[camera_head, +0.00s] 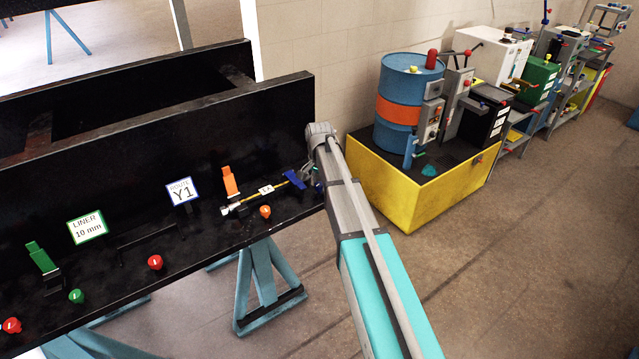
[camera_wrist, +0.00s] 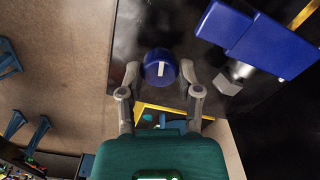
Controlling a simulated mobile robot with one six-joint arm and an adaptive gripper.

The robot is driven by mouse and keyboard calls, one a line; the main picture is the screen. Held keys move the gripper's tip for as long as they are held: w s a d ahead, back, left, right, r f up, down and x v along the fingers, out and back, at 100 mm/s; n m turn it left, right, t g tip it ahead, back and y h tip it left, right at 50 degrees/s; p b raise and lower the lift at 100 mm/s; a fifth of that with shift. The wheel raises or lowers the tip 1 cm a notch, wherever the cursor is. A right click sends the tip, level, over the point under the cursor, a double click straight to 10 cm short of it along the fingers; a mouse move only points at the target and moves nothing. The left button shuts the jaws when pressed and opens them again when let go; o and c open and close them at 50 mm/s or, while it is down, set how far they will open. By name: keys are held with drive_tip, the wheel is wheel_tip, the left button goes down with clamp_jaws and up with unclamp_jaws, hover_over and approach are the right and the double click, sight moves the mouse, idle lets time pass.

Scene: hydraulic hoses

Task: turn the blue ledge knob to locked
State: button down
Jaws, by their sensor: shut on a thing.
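The blue ledge knob (camera_wrist: 160,66) sits in the wrist view between the two fingertips of my gripper (camera_wrist: 160,76), one finger on each side. My gripper is shut on it. The white mark on the knob's face runs up and down in the wrist view. In the head view my gripper (camera_head: 312,174) is at the right end of the black ledge, and the blue knob is hidden there behind my arm. The ledge (camera_wrist: 150,25) shows dark around the knob in the wrist view.
A blue clamp lever (camera_wrist: 257,40) with a metal fitting is just right of my gripper; it also shows in the head view (camera_head: 294,180). An orange knob (camera_head: 265,211), a red knob (camera_head: 155,262) and a green knob (camera_head: 76,296) line the ledge. A yellow platform (camera_head: 408,190) stands behind my arm.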

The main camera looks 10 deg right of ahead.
drive_tip(key=shift+m, duration=1.3)
drive_tip(key=shift+c, duration=1.5)
unclamp_jaws()
